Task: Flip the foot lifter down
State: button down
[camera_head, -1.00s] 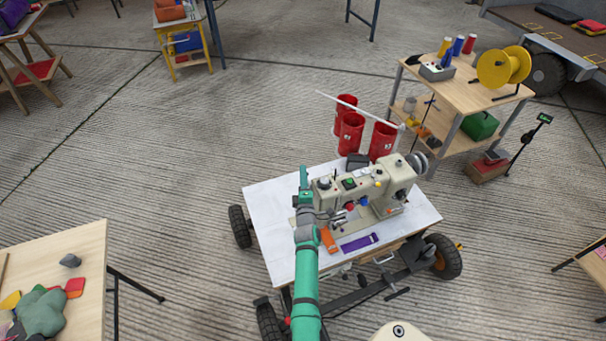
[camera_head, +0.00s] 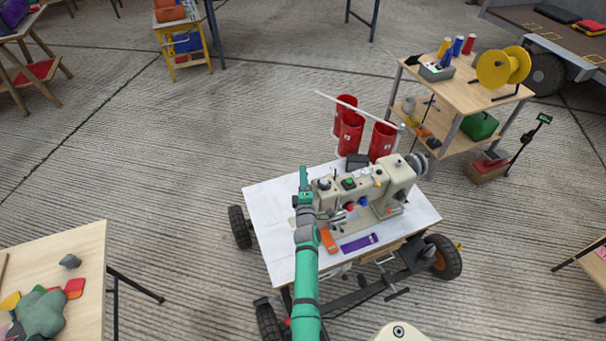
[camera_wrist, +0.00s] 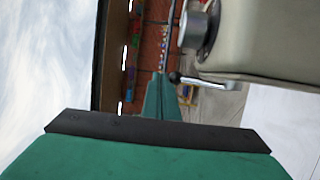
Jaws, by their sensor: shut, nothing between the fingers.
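The cream sewing machine (camera_head: 365,190) stands on a white-topped wheeled cart in the head view. Its body also fills the upper right of the wrist view (camera_wrist: 275,40). A small metal lever with a dark rounded end (camera_wrist: 205,82), which looks like the foot lifter, sticks out from under the machine head and points left, roughly level in that picture. My gripper (camera_wrist: 160,88) is shut and empty, its narrow green fingers close beside the lever's end. I cannot tell whether they touch. In the head view my gripper (camera_head: 304,182) is at the machine's left end; the lever is not distinguishable there.
The cart top (camera_head: 268,205) holds an orange piece (camera_head: 328,240) and a purple strip (camera_head: 359,243) in front of the machine. Red bins (camera_head: 350,132) stand behind it. A wooden shelf cart (camera_head: 470,95) is at the back right. Open floor lies left of the cart.

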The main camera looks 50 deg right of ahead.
jog(key=shift+a, duration=0.1)
jog(key=s+a+r, duration=0.6)
jog(key=a+r, duration=0.2)
jog(key=r, duration=0.1)
jog(key=shift+s, duration=0.35)
dwell(1.2)
jog(key=shift+a, duration=0.1)
dwell(0.4)
